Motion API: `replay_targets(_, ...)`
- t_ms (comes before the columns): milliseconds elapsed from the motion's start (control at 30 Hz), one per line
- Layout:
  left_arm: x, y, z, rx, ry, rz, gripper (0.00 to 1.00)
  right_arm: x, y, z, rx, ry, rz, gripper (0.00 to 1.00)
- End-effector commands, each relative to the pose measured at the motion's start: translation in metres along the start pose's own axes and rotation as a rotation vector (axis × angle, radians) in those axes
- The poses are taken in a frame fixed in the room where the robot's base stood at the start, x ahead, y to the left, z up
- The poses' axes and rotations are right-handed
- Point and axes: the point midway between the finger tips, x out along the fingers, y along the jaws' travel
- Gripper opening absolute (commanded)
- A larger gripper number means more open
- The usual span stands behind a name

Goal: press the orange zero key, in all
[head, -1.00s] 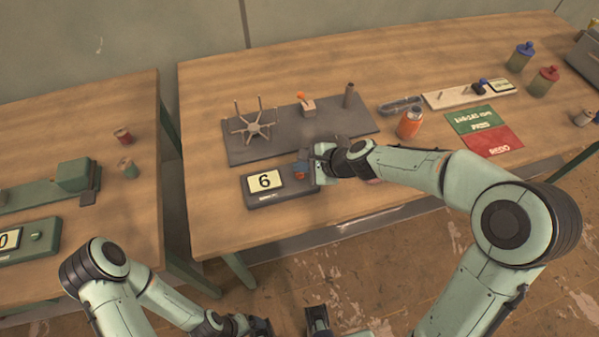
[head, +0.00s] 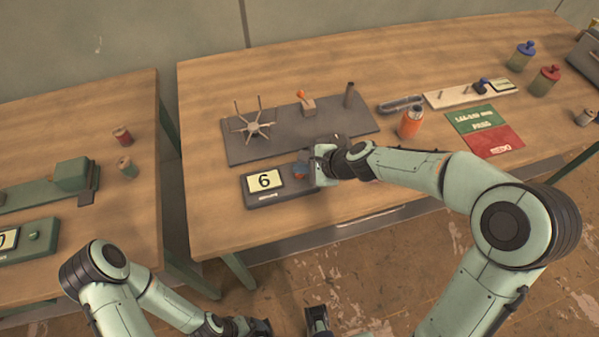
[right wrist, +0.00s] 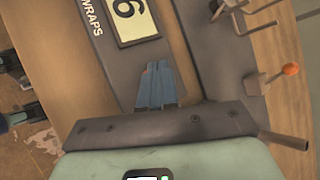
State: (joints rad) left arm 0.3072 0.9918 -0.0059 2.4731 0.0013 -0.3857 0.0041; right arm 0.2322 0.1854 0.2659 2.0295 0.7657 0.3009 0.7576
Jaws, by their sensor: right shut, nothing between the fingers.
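A dark counter box (head: 283,197) stands near the front edge of the middle bench, its pale display (head: 265,180) reading 6. In the right wrist view the display (right wrist: 130,18) shows beside the lettering "WRAPS". A small orange patch, seemingly the zero key (head: 299,176), shows at the box's right end, beside the fingertips. My right gripper (head: 303,170) is shut and empty over that end.
Behind the box lies a dark plate (head: 290,140) with a spoked wheel (head: 253,128), an orange-tipped lever (head: 306,104) and a post (head: 349,95). An orange bottle (head: 411,123) and green and red mats (head: 494,141) lie to the right. A gap separates the left bench.

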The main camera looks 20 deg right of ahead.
Motion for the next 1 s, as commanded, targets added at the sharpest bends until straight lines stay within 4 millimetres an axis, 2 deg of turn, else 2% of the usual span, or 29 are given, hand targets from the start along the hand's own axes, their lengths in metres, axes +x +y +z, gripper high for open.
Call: replay_targets(1000, 0.0079, -0.003, 0.0006, -0.001, -0.003, -0.001, 0.9, 0.006, 0.0045, -0.0044, 0.0, 0.0, 0.0, 0.0)
